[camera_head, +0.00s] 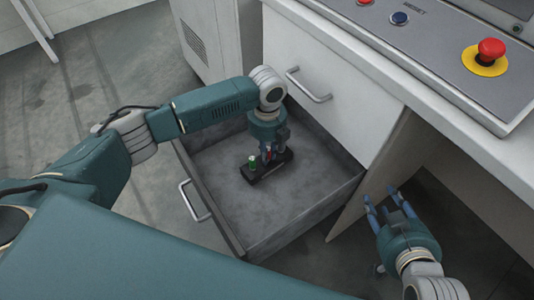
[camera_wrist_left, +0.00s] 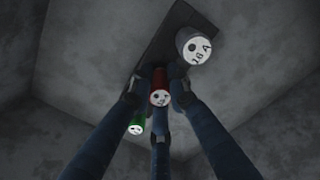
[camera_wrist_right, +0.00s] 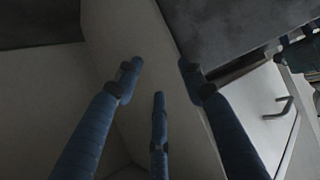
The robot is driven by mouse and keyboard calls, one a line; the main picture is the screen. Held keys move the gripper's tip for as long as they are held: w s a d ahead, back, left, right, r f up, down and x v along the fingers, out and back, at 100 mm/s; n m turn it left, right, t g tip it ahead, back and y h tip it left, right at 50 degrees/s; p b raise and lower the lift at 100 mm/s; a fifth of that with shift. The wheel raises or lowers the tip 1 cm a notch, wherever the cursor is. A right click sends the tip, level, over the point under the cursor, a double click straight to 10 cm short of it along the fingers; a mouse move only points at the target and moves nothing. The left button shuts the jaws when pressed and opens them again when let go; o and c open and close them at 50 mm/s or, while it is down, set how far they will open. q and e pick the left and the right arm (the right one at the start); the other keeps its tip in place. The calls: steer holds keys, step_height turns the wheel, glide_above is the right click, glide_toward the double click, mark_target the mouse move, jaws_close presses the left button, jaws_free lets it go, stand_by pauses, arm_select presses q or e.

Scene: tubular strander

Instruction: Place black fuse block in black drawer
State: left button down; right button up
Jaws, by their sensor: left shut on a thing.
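The black fuse block (camera_head: 258,174) is inside the open drawer (camera_head: 285,212), low over or on its grey floor; I cannot tell if it touches. It carries a green, a red and a grey fuse with white round faces. My left gripper (camera_head: 268,155) reaches down into the drawer and is shut on the block around the red fuse. In the left wrist view the block (camera_wrist_left: 155,45) spans beyond the blue fingers (camera_wrist_left: 157,92). My right gripper (camera_head: 385,198) is open and empty, outside the drawer to its right; its spread fingers (camera_wrist_right: 160,75) also show in the right wrist view.
A closed white drawer with a metal handle (camera_head: 308,86) is above and behind the open one. A control panel with a red emergency button (camera_head: 491,48) is at upper right. A white cabinet panel (camera_head: 375,175) stands between the drawer and my right gripper. The drawer floor is otherwise clear.

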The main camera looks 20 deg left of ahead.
arm_select(q)
steer(key=c, duration=1.7)
jaws_free()
steer(key=shift+f, duration=0.1)
steer(key=shift+o, duration=0.2)
